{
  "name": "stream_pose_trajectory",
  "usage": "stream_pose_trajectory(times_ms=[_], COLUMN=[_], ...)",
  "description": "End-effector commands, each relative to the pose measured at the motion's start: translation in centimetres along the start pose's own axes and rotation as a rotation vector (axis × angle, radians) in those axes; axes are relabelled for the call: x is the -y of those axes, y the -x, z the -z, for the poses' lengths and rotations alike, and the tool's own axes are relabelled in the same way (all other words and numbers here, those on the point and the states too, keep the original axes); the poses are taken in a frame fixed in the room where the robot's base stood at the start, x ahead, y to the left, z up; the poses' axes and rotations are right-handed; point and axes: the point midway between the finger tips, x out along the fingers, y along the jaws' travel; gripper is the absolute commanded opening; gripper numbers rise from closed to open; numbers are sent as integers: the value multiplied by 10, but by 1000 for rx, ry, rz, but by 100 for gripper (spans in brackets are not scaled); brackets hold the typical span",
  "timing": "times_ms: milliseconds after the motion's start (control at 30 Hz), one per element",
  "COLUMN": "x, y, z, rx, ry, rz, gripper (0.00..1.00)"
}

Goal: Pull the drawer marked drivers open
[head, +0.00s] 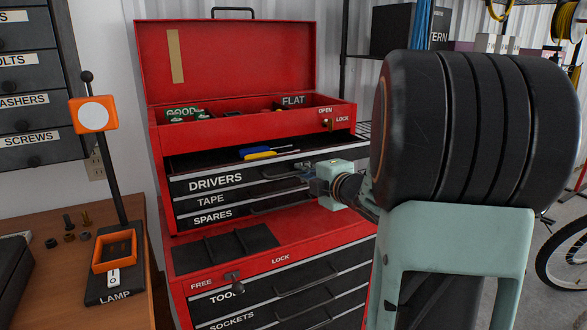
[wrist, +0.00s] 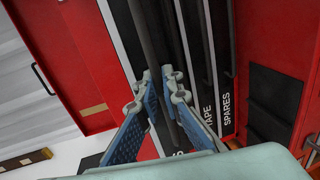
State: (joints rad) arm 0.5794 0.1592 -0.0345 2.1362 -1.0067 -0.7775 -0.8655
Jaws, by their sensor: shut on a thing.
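The black drawer marked DRIVERS (head: 232,182) is the top drawer of the red upper chest. It stands partly out, and tools with blue and yellow handles (head: 259,154) show inside it. My gripper (head: 304,169) is at the right part of its front. In the wrist view, my gripper's two blue-padded fingers (wrist: 160,80) are shut on the dark drawer handle (wrist: 143,32), one on each side of it. The fingers hide part of the handle. Most of the drawer's label is hidden in the wrist view.
The TAPE (head: 232,198) and SPARES (head: 232,214) drawers below are shut. The chest's red lid (head: 240,65) stands open. A bench (head: 60,275) with an orange-and-black lamp (head: 115,265) is at the left. A bicycle wheel (head: 562,255) is at the right.

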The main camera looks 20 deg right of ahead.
Motion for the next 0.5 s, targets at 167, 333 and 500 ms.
stream_pose_trajectory(times_ms=[167,333,500], x=[8,11,13], y=[34,54,64], z=[0,0,0], rx=[2,1,0], ry=[-1,0,-1], rz=[0,1,1], gripper=[0,0,0])
